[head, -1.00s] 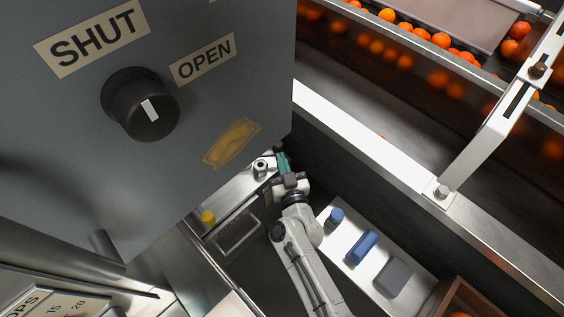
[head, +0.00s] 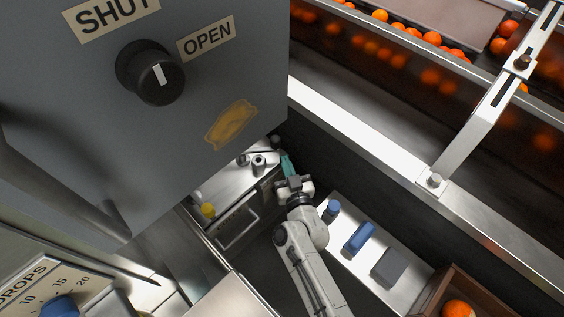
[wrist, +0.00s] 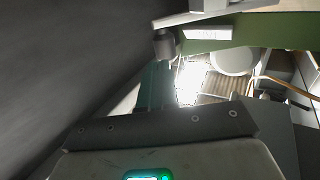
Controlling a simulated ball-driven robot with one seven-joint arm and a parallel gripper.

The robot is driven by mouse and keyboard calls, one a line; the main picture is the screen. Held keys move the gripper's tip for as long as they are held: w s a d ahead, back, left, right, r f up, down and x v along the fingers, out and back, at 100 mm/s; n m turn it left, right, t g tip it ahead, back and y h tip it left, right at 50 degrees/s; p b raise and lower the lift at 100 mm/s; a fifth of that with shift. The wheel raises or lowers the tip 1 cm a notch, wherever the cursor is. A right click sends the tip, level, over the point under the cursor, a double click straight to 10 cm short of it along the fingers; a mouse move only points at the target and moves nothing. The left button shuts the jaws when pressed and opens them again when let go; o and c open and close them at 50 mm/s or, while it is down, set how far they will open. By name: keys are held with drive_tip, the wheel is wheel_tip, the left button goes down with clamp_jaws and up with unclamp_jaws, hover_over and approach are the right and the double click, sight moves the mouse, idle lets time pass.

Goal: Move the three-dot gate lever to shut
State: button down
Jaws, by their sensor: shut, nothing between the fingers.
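A big grey panel (head: 190,130) fills the upper left of the head view. It bears a SHUT label (head: 112,12), an OPEN label (head: 206,40) and a black knob (head: 150,72) with a white mark. No three dots can be made out, and I cannot pick out the gate lever for certain. Short metal posts (head: 259,163) stand on a steel ledge below the panel's lower right edge. My gripper (head: 287,162) is beside them, its teal fingers shut and empty. In the wrist view a grey cylinder (wrist: 164,42) is near the teal fingers (wrist: 155,84).
A steel rail (head: 360,140) and a conveyor with oranges lie to the right. A pale plate with blue blocks (head: 358,237) and a grey block (head: 388,267) is right of my arm. A yellow knob (head: 207,209) is left. A DROPS dial plate (head: 40,285) is lower left.

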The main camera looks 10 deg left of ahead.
drive_tip(key=p+v, duration=0.1)
drive_tip(key=v, duration=0.8)
drive_tip(key=shift+s+d, duration=0.25)
drive_tip(key=shift+d, duration=0.25)
